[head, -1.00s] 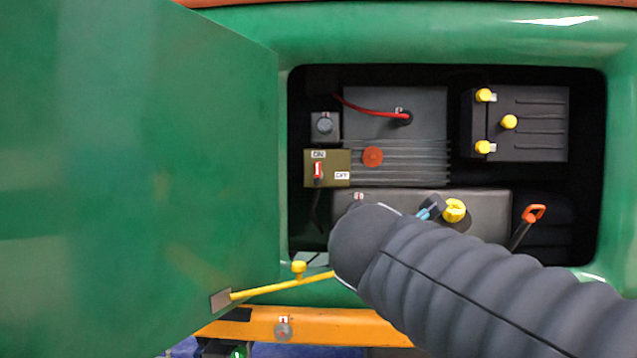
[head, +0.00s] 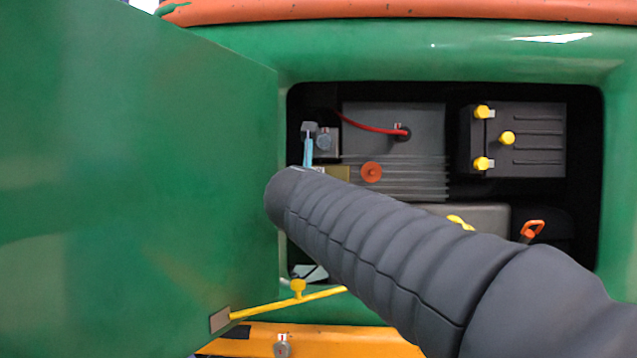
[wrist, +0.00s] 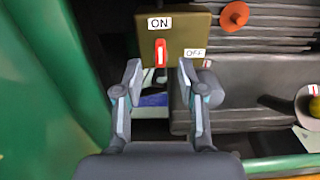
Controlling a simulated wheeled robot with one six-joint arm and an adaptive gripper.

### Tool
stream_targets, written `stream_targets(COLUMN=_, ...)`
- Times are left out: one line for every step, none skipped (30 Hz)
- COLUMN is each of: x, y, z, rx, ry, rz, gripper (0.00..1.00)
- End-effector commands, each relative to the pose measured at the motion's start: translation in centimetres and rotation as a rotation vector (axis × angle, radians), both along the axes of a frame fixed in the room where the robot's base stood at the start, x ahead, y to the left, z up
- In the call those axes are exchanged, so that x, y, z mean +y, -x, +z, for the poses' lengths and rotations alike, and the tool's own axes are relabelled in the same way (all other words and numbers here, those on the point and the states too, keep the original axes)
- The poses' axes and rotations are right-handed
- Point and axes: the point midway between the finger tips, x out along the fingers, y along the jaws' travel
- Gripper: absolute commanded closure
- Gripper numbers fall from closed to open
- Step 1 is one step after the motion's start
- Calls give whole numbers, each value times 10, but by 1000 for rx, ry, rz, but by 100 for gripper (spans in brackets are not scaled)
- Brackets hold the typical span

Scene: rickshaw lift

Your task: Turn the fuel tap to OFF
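Whether the fingers reach as deep as the lever is hard to tell. In the head view my arm hides the lever and most of the olive box (head: 338,172); one pale blue-and-grey fingertip shows above the arm.
A green door (head: 140,190) stands open at left, held by a yellow stay rod (head: 270,308). An orange knob (head: 371,172), a red cable (head: 370,126) and a dark battery (head: 535,140) with yellow caps lie to the right. The bay's green rim surrounds everything.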

Motion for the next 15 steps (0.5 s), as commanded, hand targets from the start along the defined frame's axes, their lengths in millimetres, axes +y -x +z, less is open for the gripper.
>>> stream_targets(x=-1, y=-11, z=0, rx=2, ry=1, rz=-4, gripper=60)
stream_targets(x=-1, y=-16, z=1, rx=1, ry=0, rz=-3, gripper=60)
stream_targets(x=-1, y=-22, z=0, rx=2, ry=0, rz=-2, gripper=60)
stream_targets(x=-1, y=-26, z=0, rx=2, ry=0, rz=-2, gripper=60)
stream_targets(x=-2, y=-30, z=1, rx=1, ry=-1, rz=-3, gripper=60)
stream_targets(x=-2, y=-35, z=0, rx=2, ry=-1, rz=-3, gripper=60)
stream_targets(x=-2, y=-38, z=0, rx=2, ry=-1, rz=-2, gripper=60)
stream_targets(x=-2, y=-41, z=0, rx=2, ry=-1, rz=-2, gripper=60)
stream_targets(x=-2, y=-44, z=1, rx=1, ry=-2, rz=-1, gripper=60)
stream_targets(x=-2, y=-46, z=1, rx=1, ry=-2, rz=-1, gripper=60)
stream_targets(x=-2, y=-48, z=0, rx=1, ry=-2, rz=-1, gripper=60)
stream_targets(x=-2, y=-50, z=0, rx=1, ry=-2, rz=-1, gripper=60)
stream_targets(x=-2, y=-51, z=0, rx=1, ry=-2, rz=-1, gripper=60)
stream_targets(x=-2, y=-52, z=0, rx=1, ry=-2, rz=-1, gripper=60)
stream_targets(x=-2, y=-52, z=0, rx=1, ry=-2, rz=-1, gripper=60)
